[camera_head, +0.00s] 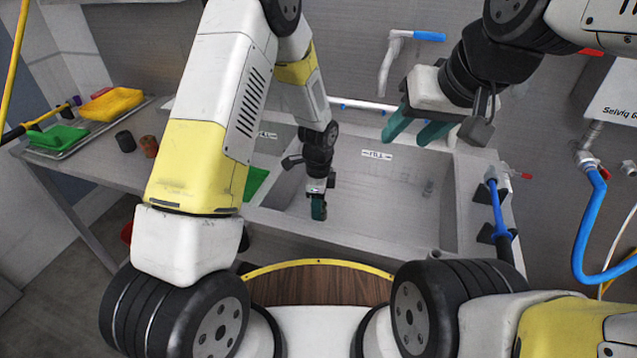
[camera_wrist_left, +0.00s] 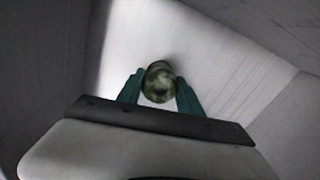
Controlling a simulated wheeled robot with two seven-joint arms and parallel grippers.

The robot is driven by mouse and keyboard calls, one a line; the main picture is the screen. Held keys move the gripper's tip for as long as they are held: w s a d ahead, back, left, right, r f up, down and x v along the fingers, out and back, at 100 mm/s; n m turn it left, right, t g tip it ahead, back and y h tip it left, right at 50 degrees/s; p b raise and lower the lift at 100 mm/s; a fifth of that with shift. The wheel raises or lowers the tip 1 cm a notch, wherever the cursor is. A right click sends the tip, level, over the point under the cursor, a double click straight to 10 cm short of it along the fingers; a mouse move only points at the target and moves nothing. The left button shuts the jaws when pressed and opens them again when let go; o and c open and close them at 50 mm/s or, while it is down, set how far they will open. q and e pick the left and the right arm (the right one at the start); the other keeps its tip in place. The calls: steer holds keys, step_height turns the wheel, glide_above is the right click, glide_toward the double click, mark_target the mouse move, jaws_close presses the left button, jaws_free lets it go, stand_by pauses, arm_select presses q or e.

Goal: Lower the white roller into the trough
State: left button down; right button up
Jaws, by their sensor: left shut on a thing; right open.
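My left gripper (camera_head: 319,207) reaches down inside the trough (camera_head: 390,205), near its left wall. It is shut on a short round thing, which I take for the white roller (camera_wrist_left: 159,83). In the left wrist view its round end looks pale and mottled with a darker rim, held between the teal fingers (camera_wrist_left: 160,92). In the head view the gripper hides it. Whether it touches the trough floor I cannot tell. My right gripper (camera_head: 420,128) is open and empty above the trough's back right part.
A label (camera_head: 377,155) is on the trough's back wall. A green thing (camera_head: 255,181) lies in the basin to the left. A tray (camera_head: 62,150) with green and yellow pieces stands on the left counter, near two small cylinders (camera_head: 125,140).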

arm_select(q)
steer(key=shift+f, duration=0.4)
steer(key=c, duration=0.7)
jaws_free()
steer(key=shift+r, duration=0.1)
